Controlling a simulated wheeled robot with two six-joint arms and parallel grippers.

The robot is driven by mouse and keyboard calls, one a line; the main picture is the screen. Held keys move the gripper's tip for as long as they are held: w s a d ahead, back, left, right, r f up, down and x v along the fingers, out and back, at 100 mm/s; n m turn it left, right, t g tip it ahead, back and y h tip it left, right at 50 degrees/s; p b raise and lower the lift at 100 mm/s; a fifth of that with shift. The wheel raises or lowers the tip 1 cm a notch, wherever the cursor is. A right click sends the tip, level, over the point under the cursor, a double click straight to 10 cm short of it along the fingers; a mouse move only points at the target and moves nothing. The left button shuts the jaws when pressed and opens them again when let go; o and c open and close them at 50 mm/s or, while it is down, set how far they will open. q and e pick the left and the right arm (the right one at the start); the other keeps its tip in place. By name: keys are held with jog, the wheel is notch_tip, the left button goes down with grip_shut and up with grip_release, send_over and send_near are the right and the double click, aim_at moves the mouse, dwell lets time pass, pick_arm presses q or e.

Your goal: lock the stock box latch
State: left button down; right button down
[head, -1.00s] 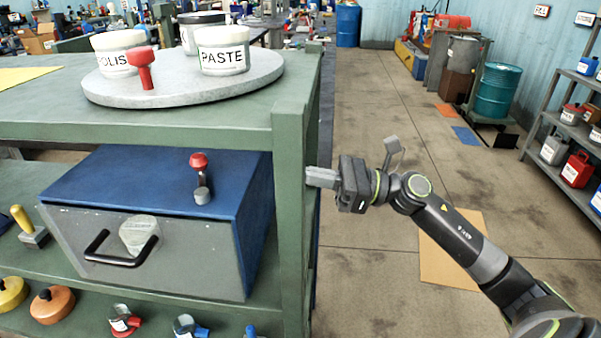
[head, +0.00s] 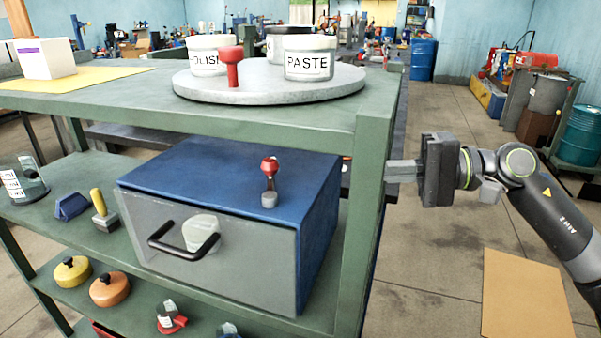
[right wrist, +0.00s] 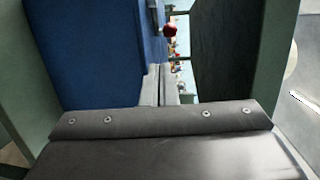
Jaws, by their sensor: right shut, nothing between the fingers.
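The stock box (head: 250,175) is blue with a grey front, a black handle (head: 184,241) and a pale label. It sits on the shelf under the green top. Its latch (head: 269,180), a red-knobbed lever on a grey base, stands upright on the lid near the front right. My right gripper (head: 390,171) is shut and empty. It is to the right of the box, beside the green corner post, and points left. In the right wrist view the blue box side (right wrist: 85,50) fills the left and the red knob (right wrist: 170,31) shows at top centre. My left gripper is not in view.
A round grey turntable (head: 270,92) with tubs and a red-handled object stands on the top. Yellow and orange round weights (head: 109,289) lie on the lower shelf.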

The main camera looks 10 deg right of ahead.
aim_at(300, 186)
dwell(0.5)
